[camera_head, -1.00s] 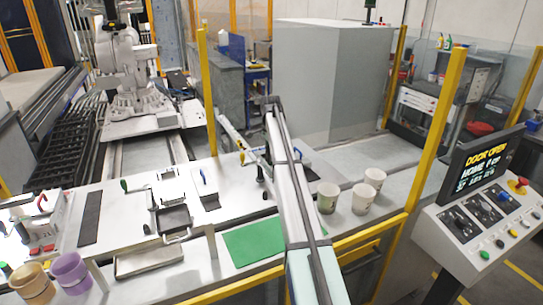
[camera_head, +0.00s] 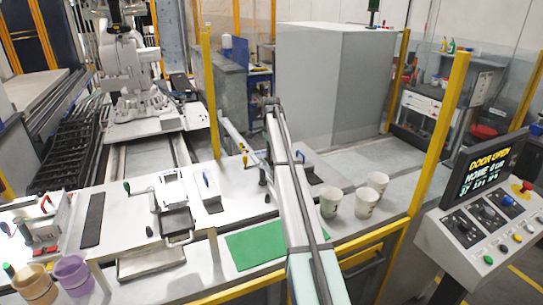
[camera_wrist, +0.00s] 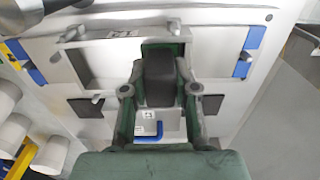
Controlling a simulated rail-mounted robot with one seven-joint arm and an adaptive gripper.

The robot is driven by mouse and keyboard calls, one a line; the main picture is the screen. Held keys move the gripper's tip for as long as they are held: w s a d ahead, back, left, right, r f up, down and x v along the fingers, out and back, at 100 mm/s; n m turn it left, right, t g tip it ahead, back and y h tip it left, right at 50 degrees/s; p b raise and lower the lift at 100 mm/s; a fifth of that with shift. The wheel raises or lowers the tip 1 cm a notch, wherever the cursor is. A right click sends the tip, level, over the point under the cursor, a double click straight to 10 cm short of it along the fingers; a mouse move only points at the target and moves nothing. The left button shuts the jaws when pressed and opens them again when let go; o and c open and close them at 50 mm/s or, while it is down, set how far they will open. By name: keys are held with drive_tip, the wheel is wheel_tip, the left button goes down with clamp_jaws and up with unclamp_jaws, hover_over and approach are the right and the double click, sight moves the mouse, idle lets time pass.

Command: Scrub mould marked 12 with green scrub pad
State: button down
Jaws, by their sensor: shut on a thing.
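In the wrist view my gripper (camera_wrist: 160,92) is shut on a dark block (camera_wrist: 158,80), which I take to be the scrub pad's grip. A strip of green (camera_wrist: 181,47) shows just beyond it, likely the pad itself. Ahead of and around the pad is a pale rectangular mould (camera_wrist: 85,66) with a raised rim. A small label (camera_wrist: 124,33) sits on its far rim; its number is too small to read surely. The pad hides the middle of the mould, and I cannot tell whether they touch. In the head view my arm hides the pad.

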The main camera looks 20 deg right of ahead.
drive_tip(key=shift+s, duration=0.15)
drive_tip(key=shift+s, duration=1)
drive_tip(key=shift+s+p, duration=0.3)
drive_tip(key=shift+s, duration=0.9)
drive_tip(key=shift+s, duration=0.1)
drive_tip(key=shift+s+f, duration=0.2)
drive_tip(key=shift+s, duration=0.9)
drive_tip(key=shift+w, duration=0.1)
